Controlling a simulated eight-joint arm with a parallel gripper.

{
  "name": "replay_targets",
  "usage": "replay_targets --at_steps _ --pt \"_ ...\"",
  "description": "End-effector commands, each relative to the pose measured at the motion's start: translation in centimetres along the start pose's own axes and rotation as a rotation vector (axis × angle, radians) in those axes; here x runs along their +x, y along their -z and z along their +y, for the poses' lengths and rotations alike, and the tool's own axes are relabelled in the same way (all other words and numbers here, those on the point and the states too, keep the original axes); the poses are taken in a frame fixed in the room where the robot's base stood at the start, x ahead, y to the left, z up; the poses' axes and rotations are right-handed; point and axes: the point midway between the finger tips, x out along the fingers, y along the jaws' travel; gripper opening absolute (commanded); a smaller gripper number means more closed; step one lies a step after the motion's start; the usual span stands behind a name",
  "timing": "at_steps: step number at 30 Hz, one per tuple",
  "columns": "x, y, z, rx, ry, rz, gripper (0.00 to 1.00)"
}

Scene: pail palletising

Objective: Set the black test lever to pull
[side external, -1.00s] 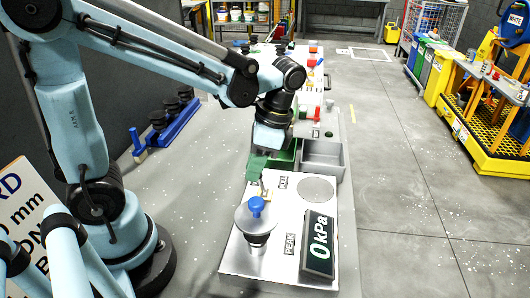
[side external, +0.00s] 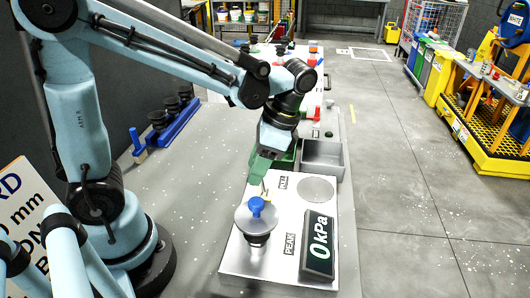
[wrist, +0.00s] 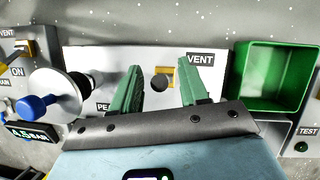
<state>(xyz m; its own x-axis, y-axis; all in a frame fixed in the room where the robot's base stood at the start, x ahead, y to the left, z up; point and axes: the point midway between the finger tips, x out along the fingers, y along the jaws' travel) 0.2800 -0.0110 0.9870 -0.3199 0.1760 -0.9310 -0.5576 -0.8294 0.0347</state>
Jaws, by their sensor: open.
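The test panel (side external: 290,215) is a pale plate with labels PULL and PEAK and a display (side external: 319,245) reading 0 kPa. The small lever (side external: 265,190) sits by a yellow mark on the panel's left side, just below my gripper (side external: 259,180). In the wrist view, a dark round piece (wrist: 158,83) with yellow beside it shows between the spread green fingers of my gripper (wrist: 168,80). The fingers are open and apart from it, with nothing held. A VENT label (wrist: 200,58) is right of it. The lever's exact setting is not clear.
A blue knob on a grey disc (side external: 257,207) stands close in front of the lever; it also shows in the wrist view (wrist: 35,105). A green bin (wrist: 275,78) and a grey bin (side external: 322,155) sit behind the panel.

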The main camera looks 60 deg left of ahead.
Motion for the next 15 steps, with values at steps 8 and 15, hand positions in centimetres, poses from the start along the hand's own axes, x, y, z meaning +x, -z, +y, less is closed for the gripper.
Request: replay_targets --at_steps 8,15 --pt "-2.6 0.0 0.0 0.001 0.0 0.0 0.44" --pt "-6.8 0.0 0.0 0.001 0.0 0.0 0.44"
